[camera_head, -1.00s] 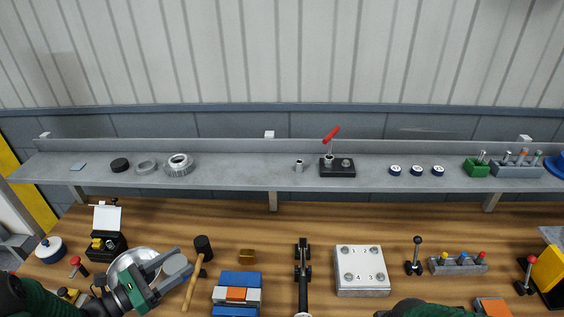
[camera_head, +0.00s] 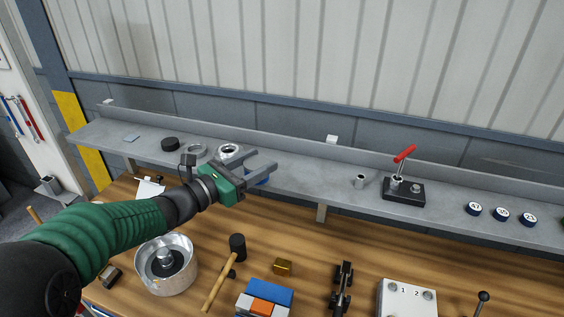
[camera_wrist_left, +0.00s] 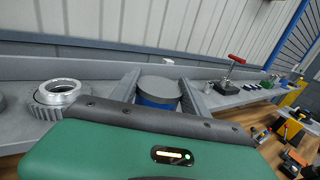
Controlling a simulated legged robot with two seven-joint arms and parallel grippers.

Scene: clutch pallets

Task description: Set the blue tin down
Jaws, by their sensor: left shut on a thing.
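The blue tin has a grey top and blue sides; it shows between the fingers in the left wrist view (camera_wrist_left: 158,92). In the head view only a bit of the tin's blue side (camera_head: 259,181) shows below the fingers. My left gripper (camera_head: 268,169) is shut on the tin at the front part of the grey shelf (camera_head: 300,180), right of the toothed metal ring (camera_head: 229,152). The tin looks upright. I cannot tell if its base touches the shelf. My right gripper is out of view.
Left on the shelf are a plain ring (camera_head: 195,150) and a black disc (camera_head: 170,144). To the right stand a small metal cylinder (camera_head: 360,181) and a red-handled clamp (camera_head: 404,188). Shelf between tin and cylinder is clear. A metal bowl (camera_head: 166,280) and mallet (camera_head: 222,275) are below.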

